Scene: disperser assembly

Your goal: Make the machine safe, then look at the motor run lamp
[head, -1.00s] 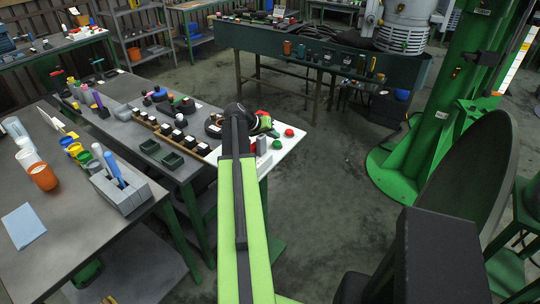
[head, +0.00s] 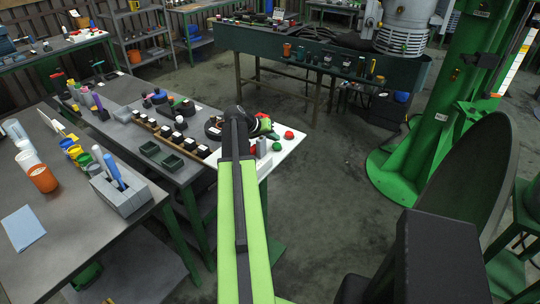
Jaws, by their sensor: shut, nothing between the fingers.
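A white control panel (head: 284,154) lies at the far right end of the workbench in the head view. It bears a red button (head: 289,135), a green button (head: 277,146) and a small grey part (head: 261,147). My gripper (head: 270,132) is over this panel, just left of the red button. It is small and partly hidden behind my lime-green arm; it looks shut and empty. I cannot tell whether it touches the panel. A grey machine housing (head: 405,28) stands at the top right beside a green column (head: 446,110). I cannot pick out the motor run lamp.
The workbench (head: 130,92) carries small dark blocks, trays and bottles. A nearer table (head: 75,235) holds coloured cups and a grey holder (head: 125,195) with tools. A large dark disc (head: 470,175) stands at the right. The floor (head: 330,190) between is clear.

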